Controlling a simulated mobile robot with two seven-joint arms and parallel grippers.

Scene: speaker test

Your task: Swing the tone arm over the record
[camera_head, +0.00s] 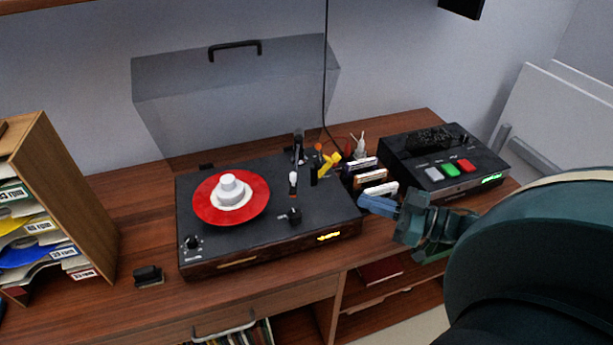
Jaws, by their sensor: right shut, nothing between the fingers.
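The turntable (245,235) stands on the wooden desk with its clear lid raised. A red record (253,202) with a white centre lies on its platter. The dark tone arm (293,184) is to the right of the record, running front to back, and its white-and-red part is apart from the record's edge. My right gripper (368,204) is shut and empty at the turntable's right front corner, to the right of the tone arm and apart from it. My left gripper is not in view.
The raised lid (235,90) stands behind the turntable. Several cassettes (375,177) stand close behind my right gripper. A black deck with coloured buttons (440,165) is at the right. A wooden file rack (75,190) stands at the left. A small black object (148,275) lies in front.

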